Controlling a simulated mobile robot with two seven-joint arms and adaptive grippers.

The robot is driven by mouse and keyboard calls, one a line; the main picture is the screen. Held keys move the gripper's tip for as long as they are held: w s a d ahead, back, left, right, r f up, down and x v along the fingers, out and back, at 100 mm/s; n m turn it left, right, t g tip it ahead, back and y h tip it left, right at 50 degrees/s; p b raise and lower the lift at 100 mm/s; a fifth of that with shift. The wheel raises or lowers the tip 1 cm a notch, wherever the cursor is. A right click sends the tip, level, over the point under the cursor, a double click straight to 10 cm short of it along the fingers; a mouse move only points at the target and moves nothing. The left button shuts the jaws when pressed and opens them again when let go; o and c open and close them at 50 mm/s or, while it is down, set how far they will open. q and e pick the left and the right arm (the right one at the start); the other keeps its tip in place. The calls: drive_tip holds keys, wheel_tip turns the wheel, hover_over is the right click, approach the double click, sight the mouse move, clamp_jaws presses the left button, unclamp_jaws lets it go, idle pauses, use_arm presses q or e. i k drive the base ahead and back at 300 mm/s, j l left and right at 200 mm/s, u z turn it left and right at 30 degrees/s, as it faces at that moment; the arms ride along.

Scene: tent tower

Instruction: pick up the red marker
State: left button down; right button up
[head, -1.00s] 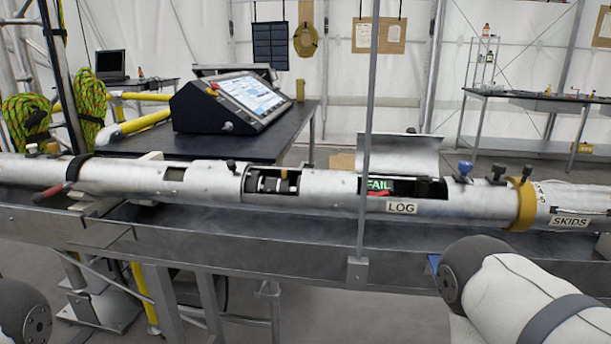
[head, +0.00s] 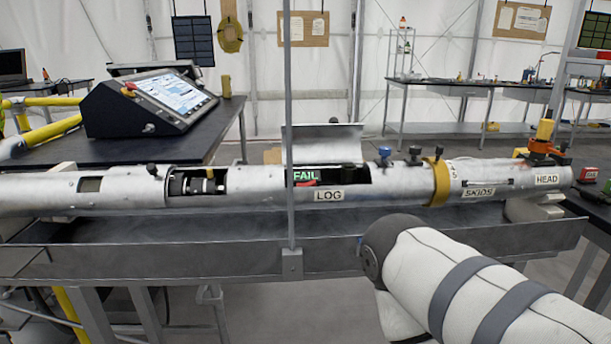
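I cannot identify a red marker for certain. A small red item (head: 304,184) shows in the open LOG window of the long silver tube (head: 390,190), just under a green FAIL display (head: 306,175); its shape is too small to tell. My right arm reaches in from the lower right in front of the trough, but its gripper is not in view. My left arm and gripper are not in view.
A grey trough (head: 150,258) runs under the tube, with a thin upright pole (head: 291,120) before it. A console (head: 150,103) stands on a dark table at left. A red box (head: 586,174) sits at far right.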

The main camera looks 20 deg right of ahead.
sight(588, 174)
drive_tip(key=z, duration=2.35)
